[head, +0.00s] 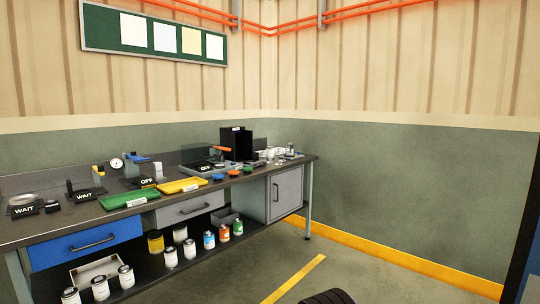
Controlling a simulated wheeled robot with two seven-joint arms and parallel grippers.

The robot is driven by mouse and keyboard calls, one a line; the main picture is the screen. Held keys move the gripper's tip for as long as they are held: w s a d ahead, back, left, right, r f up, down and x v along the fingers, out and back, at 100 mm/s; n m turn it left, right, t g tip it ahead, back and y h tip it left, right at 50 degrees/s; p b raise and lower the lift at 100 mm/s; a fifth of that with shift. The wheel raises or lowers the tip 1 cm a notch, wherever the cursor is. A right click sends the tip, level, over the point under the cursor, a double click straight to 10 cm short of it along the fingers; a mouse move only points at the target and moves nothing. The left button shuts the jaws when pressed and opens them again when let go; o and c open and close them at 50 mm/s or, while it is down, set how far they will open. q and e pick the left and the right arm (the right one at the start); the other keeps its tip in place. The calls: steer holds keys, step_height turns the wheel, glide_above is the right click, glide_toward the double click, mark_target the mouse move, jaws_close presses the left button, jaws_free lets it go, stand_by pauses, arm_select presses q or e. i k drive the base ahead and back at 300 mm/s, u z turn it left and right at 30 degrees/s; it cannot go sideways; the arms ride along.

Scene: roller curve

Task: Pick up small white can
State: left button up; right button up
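Several small white cans with labels stand upright on the dark lower shelf of the workbench at the left. One white can (126,277) stands near the shelf's front, beside another white can (100,288) and a third white can (70,297) at the bottom edge. Farther right are a white can (171,257) and another white can (190,249), with one more white can (180,234) behind them. I cannot tell which one the task means. Neither of my grippers is in view.
The workbench (160,217) carries a green tray (122,200), a yellow tray (180,186) and small equipment. Blue, orange and green cans stand farther right on the shelf. A grey cabinet (286,192) is at the bench's right end. The floor (345,262) to the right is mostly clear.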

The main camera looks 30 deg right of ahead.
mark_target(269, 150)
steer(key=z, duration=0.7)
steer(key=i, duration=1.5)
steer(key=z, duration=1)
steer(key=i, duration=2.15)
steer(key=u, duration=0.2)
